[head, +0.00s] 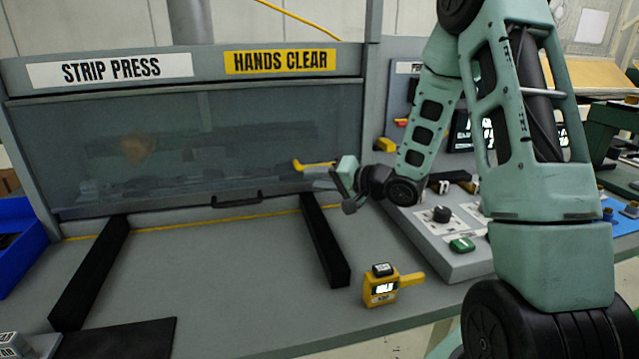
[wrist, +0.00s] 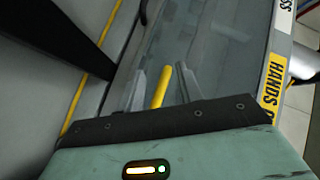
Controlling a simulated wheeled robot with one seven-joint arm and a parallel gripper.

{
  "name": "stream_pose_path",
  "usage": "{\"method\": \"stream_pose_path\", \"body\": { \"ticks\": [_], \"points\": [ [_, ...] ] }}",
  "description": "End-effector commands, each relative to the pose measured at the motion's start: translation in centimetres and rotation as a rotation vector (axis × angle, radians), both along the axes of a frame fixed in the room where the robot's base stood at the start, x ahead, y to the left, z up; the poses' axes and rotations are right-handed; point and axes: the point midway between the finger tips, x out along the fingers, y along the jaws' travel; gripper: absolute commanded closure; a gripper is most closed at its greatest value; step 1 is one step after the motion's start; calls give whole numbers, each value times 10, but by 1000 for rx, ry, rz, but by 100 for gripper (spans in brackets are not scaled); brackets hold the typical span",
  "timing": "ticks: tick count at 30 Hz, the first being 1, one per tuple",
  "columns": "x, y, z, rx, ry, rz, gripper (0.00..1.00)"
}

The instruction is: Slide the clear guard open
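The clear guard (head: 190,150) is a smoky see-through pane on the front of the strip press, lowered close to the bench. A black handle (head: 237,200) is on its lower edge. A yellow bar (head: 313,165) is at the pane's right side. My gripper (head: 318,180) is beside that bar at the pane's right end. In the wrist view, my gripper (wrist: 160,72) is open, with the yellow bar (wrist: 160,88) between its two grey fingers and a gap on each side. Whether the bar is attached to the guard is unclear.
Two black rails (head: 325,240) run forward on the bench. A yellow handheld device (head: 381,287) stands right of them. A control panel with a black knob (head: 441,214) and green button (head: 461,245) is at right. A blue bin (head: 22,238) is at left.

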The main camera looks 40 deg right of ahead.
Motion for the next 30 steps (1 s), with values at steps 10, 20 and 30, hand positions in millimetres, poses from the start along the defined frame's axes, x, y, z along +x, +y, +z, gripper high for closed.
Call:
{"method": "stream_pose_path", "body": {
  "ticks": [10, 20, 30],
  "points": [
    [-55, -83, -16, 452, -158, 14, 64],
    [-23, -68, -6, 471, -167, 25, 64],
    [34, -44, 1, 469, -166, 21, 64]
  ]
}}
